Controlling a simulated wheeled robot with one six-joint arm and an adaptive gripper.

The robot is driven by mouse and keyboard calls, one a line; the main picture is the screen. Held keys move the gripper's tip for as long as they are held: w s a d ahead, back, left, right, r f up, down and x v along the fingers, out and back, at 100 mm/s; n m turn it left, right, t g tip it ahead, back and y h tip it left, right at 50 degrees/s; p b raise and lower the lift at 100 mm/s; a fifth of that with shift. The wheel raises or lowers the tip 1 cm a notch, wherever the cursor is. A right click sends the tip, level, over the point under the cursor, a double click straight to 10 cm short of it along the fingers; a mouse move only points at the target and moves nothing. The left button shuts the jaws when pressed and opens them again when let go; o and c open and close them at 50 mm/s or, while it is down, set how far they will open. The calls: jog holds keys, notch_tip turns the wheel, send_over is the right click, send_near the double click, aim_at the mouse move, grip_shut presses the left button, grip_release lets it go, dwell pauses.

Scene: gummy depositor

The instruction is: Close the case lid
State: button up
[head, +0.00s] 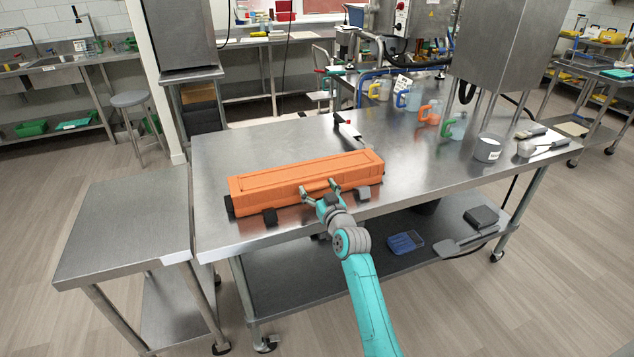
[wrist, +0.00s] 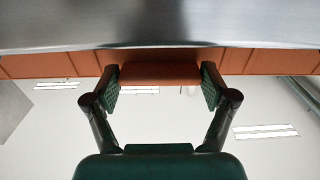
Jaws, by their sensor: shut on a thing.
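The long orange case (head: 290,185) lies on the steel table near its front edge. Its lid (head: 300,172) lies flat on top and looks shut, though a small gap could not be made out. In the wrist view my gripper (wrist: 160,90) is shut on the handle (wrist: 160,74), which spans between the pads.
Several handled jugs (head: 407,98) and a grey pot (head: 488,148) stand on the right of the steel table (head: 420,180). A lower bare side table (head: 130,220) is at left.

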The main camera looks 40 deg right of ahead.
jog(key=shift+a+f, duration=0.1)
jog(key=shift+f, duration=0.5)
jog(key=shift+s+f, duration=0.1)
jog(key=shift+f, duration=0.05)
jog(key=o, duration=1.4)
jog(key=shift+o, duration=0.6)
jog(key=shift+r, duration=0.25)
